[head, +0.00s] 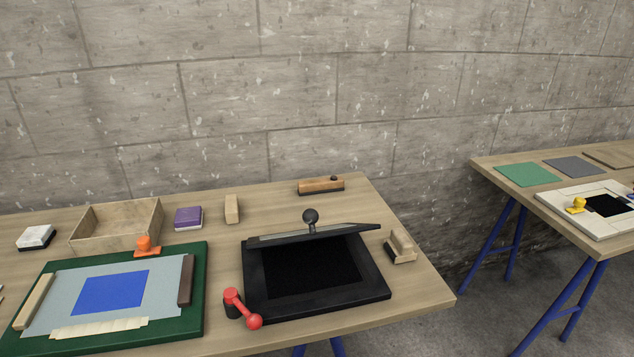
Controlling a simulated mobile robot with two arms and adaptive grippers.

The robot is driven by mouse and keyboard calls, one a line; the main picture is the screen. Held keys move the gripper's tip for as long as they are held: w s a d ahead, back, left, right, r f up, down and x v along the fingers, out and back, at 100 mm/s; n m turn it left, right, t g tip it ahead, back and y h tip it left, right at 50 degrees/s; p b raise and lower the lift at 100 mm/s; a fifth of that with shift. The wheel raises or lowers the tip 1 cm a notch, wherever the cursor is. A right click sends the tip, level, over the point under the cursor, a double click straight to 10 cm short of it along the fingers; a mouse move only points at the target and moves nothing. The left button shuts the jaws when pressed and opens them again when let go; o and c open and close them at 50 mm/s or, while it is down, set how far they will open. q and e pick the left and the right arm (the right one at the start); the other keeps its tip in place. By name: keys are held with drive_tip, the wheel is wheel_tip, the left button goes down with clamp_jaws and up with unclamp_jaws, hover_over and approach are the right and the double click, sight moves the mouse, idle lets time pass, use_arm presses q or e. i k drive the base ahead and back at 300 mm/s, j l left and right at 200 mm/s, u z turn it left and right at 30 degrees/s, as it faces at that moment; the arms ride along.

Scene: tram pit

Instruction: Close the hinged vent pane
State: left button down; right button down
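The hinged vent pane (345,231) is a thin dark panel at the back of a black frame (318,306) on the table. The pane is raised at an angle and seen nearly edge-on. A dark round knob (310,216) stands up from it. The frame's dark opening (312,266) is uncovered in front of the pane. I cannot make out the hinge. A red lever handle (242,307) on a black base sits at the frame's front left corner. Neither of my grippers is in view.
A green board (192,320) with a grey sheet lies left of the frame. An orange-knobbed piece (145,245), wooden box (118,224), purple block (188,217) and wooden brush (400,246) stand around. A second table (530,190) is at the right. A block wall (300,90) rises behind.

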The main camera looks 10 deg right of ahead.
sight(310, 215)
drive_tip(key=i+l+u, duration=0.15)
drive_tip(key=l, duration=0.2)
drive_tip(key=i+l+u, duration=0.15)
drive_tip(key=l, duration=0.2)
drive_tip(key=i+l+u, duration=0.15)
drive_tip(key=l, duration=0.2)
drive_tip(key=l+u, duration=0.15)
drive_tip(key=l, duration=0.25)
